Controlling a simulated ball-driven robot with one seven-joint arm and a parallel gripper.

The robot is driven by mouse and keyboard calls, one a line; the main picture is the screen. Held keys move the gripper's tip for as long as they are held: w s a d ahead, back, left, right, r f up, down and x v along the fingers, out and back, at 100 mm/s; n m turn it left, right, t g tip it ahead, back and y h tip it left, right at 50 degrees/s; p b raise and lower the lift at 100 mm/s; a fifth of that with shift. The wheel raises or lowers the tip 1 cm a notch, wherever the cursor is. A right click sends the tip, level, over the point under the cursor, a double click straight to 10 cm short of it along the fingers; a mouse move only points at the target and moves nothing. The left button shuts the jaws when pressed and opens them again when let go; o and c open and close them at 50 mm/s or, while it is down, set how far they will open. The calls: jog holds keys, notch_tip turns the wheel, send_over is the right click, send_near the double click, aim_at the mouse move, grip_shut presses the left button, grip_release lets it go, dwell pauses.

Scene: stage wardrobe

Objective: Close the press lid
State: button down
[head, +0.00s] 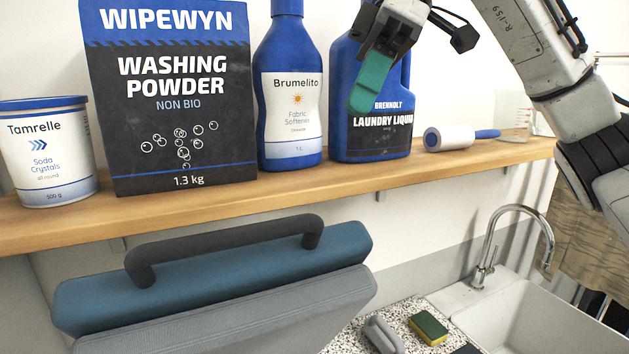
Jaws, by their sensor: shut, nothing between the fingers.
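The press lid (215,278) is a blue-topped panel with a dark handle (225,247) along its upper edge, at the lower left of the head view. It stands raised and tilted, with a grey padded face (240,318) toward me. The lower part of the press is out of the frame. My gripper (373,82) is at the top centre, shut and empty, with teal fingertips pointing down. It is in front of the laundry liquid bottle, above and to the right of the handle, and apart from the lid.
A wooden shelf (300,183) runs behind the lid, holding a soda crystals tub (48,150), washing powder box (172,95), fabric softener (291,115), laundry liquid (375,135) and a lint roller (450,138). A sink (545,318), tap (487,245) and sponge (429,328) are lower right.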

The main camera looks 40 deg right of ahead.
send_near(327, 235)
jog(key=shift+w+a+f+p, duration=0.15)
jog(key=shift+w+a+p, duration=0.05)
jog(key=shift+w+a, duration=0.4)
jog(key=shift+w+a+f+p, duration=0.15)
jog(key=shift+w+a+f, duration=0.05)
jog(key=shift+w+a, duration=0.4)
jog(key=shift+s+a+f+p, duration=0.25)
jog(key=shift+s+a+f, duration=0.15)
jog(key=shift+a, duration=0.15)
jog(key=shift+s+a+f+p, duration=0.2)
jog(key=shift+s+a+f, duration=0.2)
jog(key=shift+a, duration=0.1)
jog(key=shift+s+a+f, duration=0.3)
jog(key=shift+a, duration=0.15)
